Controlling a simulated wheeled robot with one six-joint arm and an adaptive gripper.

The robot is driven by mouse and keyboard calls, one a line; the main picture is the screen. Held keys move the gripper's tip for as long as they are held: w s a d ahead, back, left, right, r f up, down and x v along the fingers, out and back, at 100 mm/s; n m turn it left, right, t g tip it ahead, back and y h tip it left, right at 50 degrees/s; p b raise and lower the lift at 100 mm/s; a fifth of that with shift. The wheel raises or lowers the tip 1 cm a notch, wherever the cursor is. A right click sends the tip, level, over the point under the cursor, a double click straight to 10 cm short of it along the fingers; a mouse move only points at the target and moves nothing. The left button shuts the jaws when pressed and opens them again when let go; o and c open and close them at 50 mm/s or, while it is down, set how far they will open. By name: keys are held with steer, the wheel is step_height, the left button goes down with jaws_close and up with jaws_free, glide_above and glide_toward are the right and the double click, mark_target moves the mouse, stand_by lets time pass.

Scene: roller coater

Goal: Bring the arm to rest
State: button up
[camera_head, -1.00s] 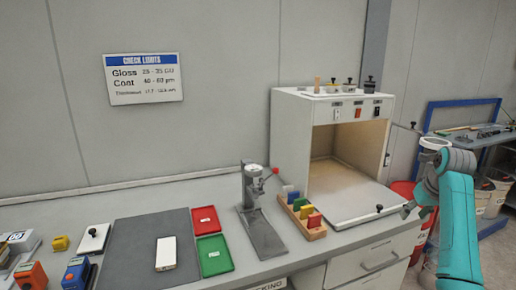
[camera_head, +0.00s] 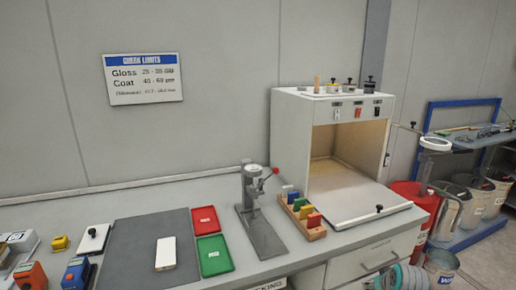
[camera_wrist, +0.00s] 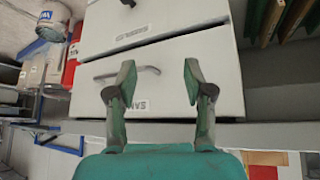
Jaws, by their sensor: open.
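My gripper (camera_wrist: 158,85) shows in the wrist view with its two fingers spread apart and nothing between them. Beyond the fingers are the white drawer fronts (camera_wrist: 165,65) of the bench, seen at an odd angle. In the head view the gripper is out of sight. Only a teal and grey part of my arm (camera_head: 402,278) shows at the bottom edge, below the bench top and in front of the drawers.
The bench carries a booth with its door folded down (camera_head: 350,200), a dial gauge stand (camera_head: 260,225), a block rack (camera_head: 303,222), a red tray (camera_head: 205,220) and a green tray (camera_head: 214,256). Buckets (camera_head: 470,205) and a blue-framed rack (camera_head: 462,102) stand at right.

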steer(key=s+a+f+t, duration=0.2)
steer(key=s+a+f, duration=0.7)
steer(key=s+f, duration=0.45)
steer(key=s+a+t, duration=0.1)
steer(key=s+a, duration=0.2)
steer(key=s, duration=0.6)
steer(key=s+a+t, duration=0.1)
steer(key=s+a, duration=0.2)
steer(key=s, duration=0.5)
steer(key=s+a+r+t, duration=0.1)
steer(key=s+a+r, duration=0.15)
steer(key=s, duration=0.55)
steer(key=s+a+r+t, duration=0.1)
steer(key=s+r, duration=0.3)
steer(key=s, duration=0.4)
steer(key=s+a+r+t, duration=0.1)
steer(key=s+r, duration=1)
steer(key=r, duration=0.2)
steer(key=shift+a+r+n+t+y, duration=0.3)
steer(key=shift+a+n+t+y, duration=0.05)
steer(key=shift+n+t+y, duration=0.05)
